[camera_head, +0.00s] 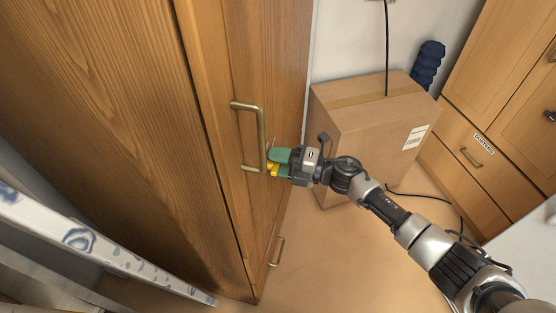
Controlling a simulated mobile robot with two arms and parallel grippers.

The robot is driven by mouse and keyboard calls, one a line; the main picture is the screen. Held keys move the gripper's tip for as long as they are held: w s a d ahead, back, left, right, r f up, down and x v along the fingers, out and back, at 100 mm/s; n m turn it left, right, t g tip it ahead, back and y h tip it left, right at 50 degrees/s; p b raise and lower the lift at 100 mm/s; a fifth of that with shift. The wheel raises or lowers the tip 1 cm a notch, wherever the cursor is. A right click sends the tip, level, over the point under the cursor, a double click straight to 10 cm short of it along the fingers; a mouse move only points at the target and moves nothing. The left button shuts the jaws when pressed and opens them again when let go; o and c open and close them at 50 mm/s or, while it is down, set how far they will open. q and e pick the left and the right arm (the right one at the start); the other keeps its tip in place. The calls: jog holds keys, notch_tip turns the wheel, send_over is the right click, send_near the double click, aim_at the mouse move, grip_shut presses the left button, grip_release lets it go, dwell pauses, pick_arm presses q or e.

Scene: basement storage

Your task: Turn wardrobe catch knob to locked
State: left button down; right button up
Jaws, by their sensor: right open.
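The wooden wardrobe (215,60) stands at the left and centre, with a brass bar handle (261,122) on its door. My right gripper (272,164), with green and yellow fingers, is open beside the lower end of this handle, close to the door face. I cannot tell whether the fingers touch the handle or the door. I cannot make out the catch knob; the gripper covers part of the door there. My left gripper is not in view.
A second brass handle (277,251) sits lower on the wardrobe. A cardboard box (355,135) stands behind my right arm. A wooden drawer cabinet (475,165) is at the right. A pale patterned board (90,245) leans at lower left. The floor (340,260) below the arm is clear.

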jog(key=b+v, duration=0.1)
jog(key=v, duration=0.9)
jog(key=shift+d, duration=0.35)
jog(key=shift+s, duration=0.1)
jog(key=w+d+f+m+t+h, duration=0.2)
jog(key=d+f+m+t+h, duration=0.3)
jog(key=f+m+t, duration=0.55)
jog(key=s+d+f+m+g+h, duration=0.1)
jog(key=s+d+f+m+h, duration=0.1)
jog(key=s+f+m+h, duration=0.3)
jog(key=d+f+m+g+p, duration=0.1)
jog(key=d+f+m, duration=0.15)
jog(key=f, duration=0.45)
jog(key=s+d+f+m+g+h, duration=0.1)
jog(key=s+d+f+m+h, duration=0.15)
jog(key=f, duration=0.35)
jog(key=s+d+f+m+g+h, duration=0.35)
jog(key=s+f+m, duration=0.25)
jog(key=s+f, duration=0.75)
jog(key=s+f+m+g, duration=0.2)
jog(key=s+g, duration=0.1)
jog(key=s, duration=0.9)
jog(key=s+f+m+g+h, duration=0.1)
jog(key=s+g, duration=0.3)
jog(key=s, duration=0.8)
jog(key=shift+s+a+f+m+h+p, duration=0.3)
jog(key=shift+s+a+f+m+p, duration=0.15)
jog(key=shift+f+m, duration=0.2)
